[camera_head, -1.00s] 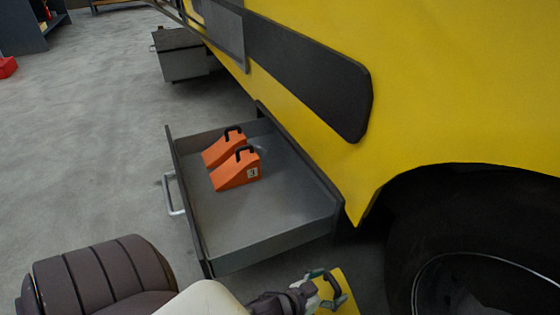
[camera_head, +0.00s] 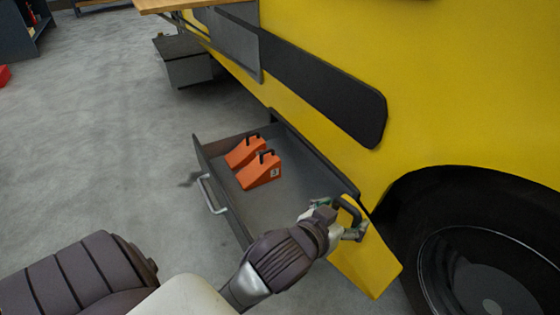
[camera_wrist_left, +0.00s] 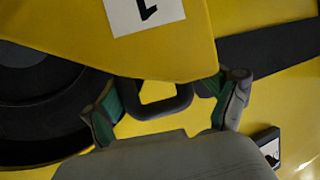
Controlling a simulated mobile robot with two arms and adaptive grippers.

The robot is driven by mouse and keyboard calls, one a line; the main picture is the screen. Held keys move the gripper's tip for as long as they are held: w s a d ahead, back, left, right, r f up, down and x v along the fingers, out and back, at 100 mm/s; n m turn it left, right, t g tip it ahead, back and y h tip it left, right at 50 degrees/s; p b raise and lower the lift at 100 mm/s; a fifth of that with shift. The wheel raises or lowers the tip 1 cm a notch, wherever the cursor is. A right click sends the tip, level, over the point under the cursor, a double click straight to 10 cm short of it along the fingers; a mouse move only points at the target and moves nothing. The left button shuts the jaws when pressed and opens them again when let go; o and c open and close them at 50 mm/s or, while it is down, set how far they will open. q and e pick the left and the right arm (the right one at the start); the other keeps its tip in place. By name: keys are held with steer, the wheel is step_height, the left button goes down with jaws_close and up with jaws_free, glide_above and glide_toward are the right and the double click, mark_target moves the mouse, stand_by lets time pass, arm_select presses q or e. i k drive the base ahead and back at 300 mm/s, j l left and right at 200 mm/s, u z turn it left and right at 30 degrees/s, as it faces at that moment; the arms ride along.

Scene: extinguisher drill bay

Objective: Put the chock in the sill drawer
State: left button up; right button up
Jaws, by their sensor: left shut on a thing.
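A yellow chock (camera_head: 366,262) with a dark handle hangs from my left gripper (camera_head: 348,222), which is shut on that handle. In the left wrist view the chock (camera_wrist_left: 150,50) shows a white label, with the fingers of the gripper (camera_wrist_left: 165,100) on either side of its handle. The sill drawer (camera_head: 222,187) is pulled out from the vehicle's side. The chock is at the drawer's near right end, and hides that end. My right gripper is not in view.
Two orange chocks (camera_head: 260,171) stand in the far half of the drawer. The drawer floor nearer me looks bare. A black wheel (camera_head: 480,265) is at the right, under the yellow vehicle (camera_head: 470,90). A grey box (camera_head: 187,63) hangs farther along the vehicle.

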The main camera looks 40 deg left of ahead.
mark_target(292, 224)
steer(key=k+z, duration=0.25)
steer(key=z, duration=0.15)
steer(key=k+l+z, duration=0.15)
steer(key=z, duration=0.2)
steer(key=j+z, duration=0.25)
steer(key=z, duration=0.15)
steer(key=k+j+z, duration=0.1)
steer(key=z, duration=0.3)
steer(key=k+j+z, duration=0.1)
steer(key=j+z, duration=0.15)
steer(key=z, duration=0.15)
steer(key=k+j+z, duration=0.1)
steer(key=z, duration=0.25)
steer(key=k+j, duration=0.35)
steer(key=j, duration=0.15)
steer(key=k+j, duration=0.35)
steer(key=j, duration=0.15)
steer(key=k+j, duration=0.35)
steer(key=j, duration=0.15)
steer(key=k+j, duration=0.3)
steer(key=j, duration=0.2)
steer(key=k+j, duration=0.35)
steer(key=j, duration=0.15)
